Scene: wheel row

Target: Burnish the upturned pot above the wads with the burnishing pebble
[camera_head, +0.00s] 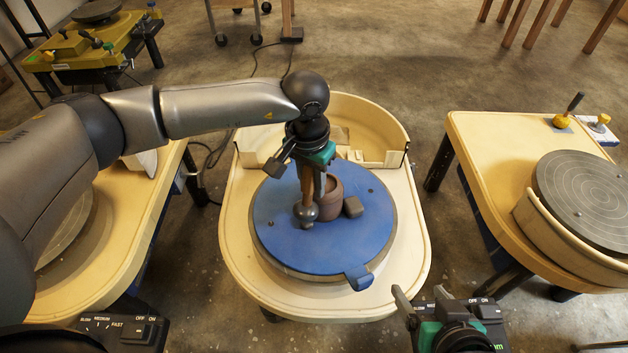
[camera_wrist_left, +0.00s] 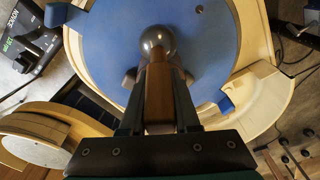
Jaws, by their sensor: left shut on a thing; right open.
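My left gripper (camera_head: 316,178) is shut on the burnishing pebble's wooden handle and points down over the wheel. The pebble (camera_head: 305,211), a shiny grey ball, is at the handle's lower end, also seen in the left wrist view (camera_wrist_left: 157,42). The reddish-brown pot (camera_head: 329,203) stands on the blue disc (camera_head: 285,245), just right of the pebble and partly behind the gripper. I cannot tell whether pebble and pot touch. A dark grey wad (camera_head: 353,206) sits against the pot's right side; other wads are mostly hidden. My right gripper (camera_head: 420,297) is open and empty at the bottom.
The cream wheel tray (camera_head: 407,268) surrounds the disc, with a raised splash wall (camera_head: 370,118) behind. A blue tab (camera_head: 359,278) sticks out at the disc's front edge. Other wheels stand left and right; the right one (camera_head: 590,195) has a grey ringed head.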

